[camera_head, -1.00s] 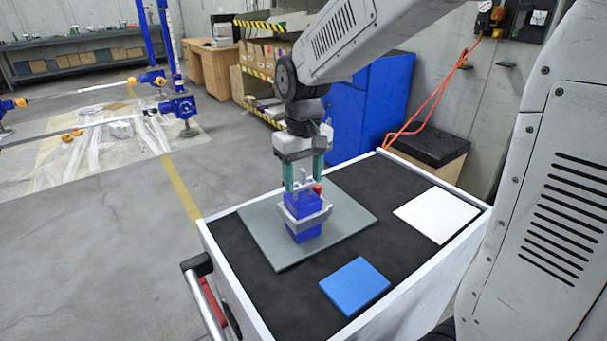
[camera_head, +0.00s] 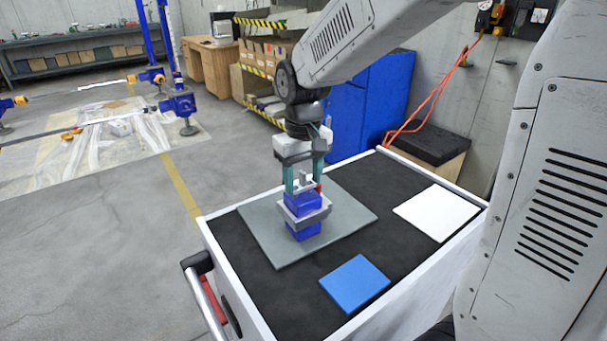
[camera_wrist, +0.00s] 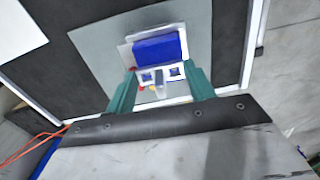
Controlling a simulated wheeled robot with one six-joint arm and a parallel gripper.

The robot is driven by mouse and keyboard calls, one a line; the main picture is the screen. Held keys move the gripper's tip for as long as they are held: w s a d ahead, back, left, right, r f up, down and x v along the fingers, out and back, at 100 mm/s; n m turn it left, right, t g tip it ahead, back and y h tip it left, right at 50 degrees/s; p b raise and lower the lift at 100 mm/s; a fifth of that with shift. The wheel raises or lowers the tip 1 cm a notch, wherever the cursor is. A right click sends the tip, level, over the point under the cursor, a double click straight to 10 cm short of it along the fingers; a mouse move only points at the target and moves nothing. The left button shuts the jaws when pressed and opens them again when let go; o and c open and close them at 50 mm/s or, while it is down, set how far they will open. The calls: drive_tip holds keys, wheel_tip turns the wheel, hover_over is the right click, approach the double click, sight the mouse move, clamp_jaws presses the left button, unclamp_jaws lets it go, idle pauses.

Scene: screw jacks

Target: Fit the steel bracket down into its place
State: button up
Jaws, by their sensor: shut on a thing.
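The grey steel bracket (camera_head: 305,215) sits around the blue block (camera_head: 304,201), partway up its height, with blue showing above and below it. In the wrist view the bracket (camera_wrist: 127,54) is a pale frame around the blue block (camera_wrist: 156,47), with an upright part towards my gripper. My gripper (camera_head: 305,186) points down over the block, its green fingers shut on the bracket's upright part. The fingers also show in the wrist view (camera_wrist: 161,88). The block stands on a grey plate (camera_head: 350,211). A small red part (camera_head: 319,188) is beside the fingers. Whether the bracket rests on anything is hidden.
The plate lies on the dark top of a white-edged cart (camera_head: 385,255). A blue pad (camera_head: 354,284) lies in front and a white pad (camera_head: 437,213) to the right. The dark surface between them is clear. A blue cabinet (camera_head: 372,110) stands behind.

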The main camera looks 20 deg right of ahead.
drive_tip(key=shift+f, duration=0.8)
drive_tip(key=o, duration=1.1)
drive_tip(key=shift+r, duration=0.1)
wheel_tip(320, 180, up, 8)
drive_tip(key=shift+f, duration=0.15)
drive_tip(key=shift+s+f, duration=0.15)
drive_tip(key=shift+s, duration=0.05)
drive_tip(key=s+d+m+t, duration=0.1)
drive_tip(key=s+d, duration=0.2)
drive_tip(key=s, duration=2)
drive_tip(key=shift+s+m, duration=0.15)
drive_tip(key=shift+m, duration=0.15)
